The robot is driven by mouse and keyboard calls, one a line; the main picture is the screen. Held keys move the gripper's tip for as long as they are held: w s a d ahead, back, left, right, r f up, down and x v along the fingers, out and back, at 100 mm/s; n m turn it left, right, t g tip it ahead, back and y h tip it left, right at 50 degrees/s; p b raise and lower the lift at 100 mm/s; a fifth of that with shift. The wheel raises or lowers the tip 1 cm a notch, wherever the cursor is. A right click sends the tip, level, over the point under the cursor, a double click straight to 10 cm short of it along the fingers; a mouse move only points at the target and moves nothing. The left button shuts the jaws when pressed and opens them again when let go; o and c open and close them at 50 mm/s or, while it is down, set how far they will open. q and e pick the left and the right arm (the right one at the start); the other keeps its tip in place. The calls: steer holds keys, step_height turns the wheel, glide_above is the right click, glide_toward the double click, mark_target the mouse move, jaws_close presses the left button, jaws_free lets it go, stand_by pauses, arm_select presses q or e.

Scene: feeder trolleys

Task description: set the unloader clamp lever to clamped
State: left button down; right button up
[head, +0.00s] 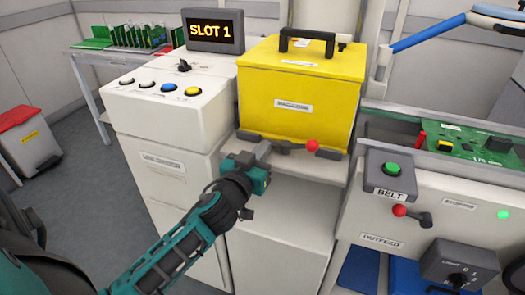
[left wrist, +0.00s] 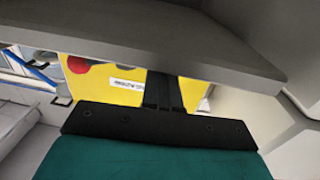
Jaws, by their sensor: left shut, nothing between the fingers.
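The unloader clamp lever (head: 290,146) is a dark bar with a red ball knob at its right end, at the ledge below the yellow magazine (head: 260,100). The lever lies roughly sideways. Its red knob also shows in the left wrist view (left wrist: 77,65), left of the fingers. My left gripper (head: 262,152) is at the front of the ledge, left of the knob and near the lever's left end. It is shut and empty. I cannot tell whether it touches the lever. Its closed fingers show in the left wrist view (left wrist: 163,90). My right gripper is not in view.
At right, the outfeed panel (head: 365,237) has a green belt button (head: 392,168) and another red-knobbed lever (head: 400,211). A grey ledge (left wrist: 180,40) crosses the left wrist view close above the fingers.

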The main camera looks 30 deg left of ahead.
arm_select(q)
steer(key=shift+w+a+r+h, duration=0.1)
steer(key=shift+a+h, duration=0.05)
steer(key=shift+h, duration=0.15)
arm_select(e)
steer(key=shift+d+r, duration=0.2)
arm_select(q)
steer(key=shift+m+p, duration=0.3)
steer(key=shift+p, duration=0.05)
steer(key=shift+w+a, duration=0.25)
steer(key=shift+w+a+p, duration=0.4)
steer(key=shift+w+p, duration=0.1)
steer(key=shift+p, duration=0.3)
steer(key=shift+w+a, duration=0.1)
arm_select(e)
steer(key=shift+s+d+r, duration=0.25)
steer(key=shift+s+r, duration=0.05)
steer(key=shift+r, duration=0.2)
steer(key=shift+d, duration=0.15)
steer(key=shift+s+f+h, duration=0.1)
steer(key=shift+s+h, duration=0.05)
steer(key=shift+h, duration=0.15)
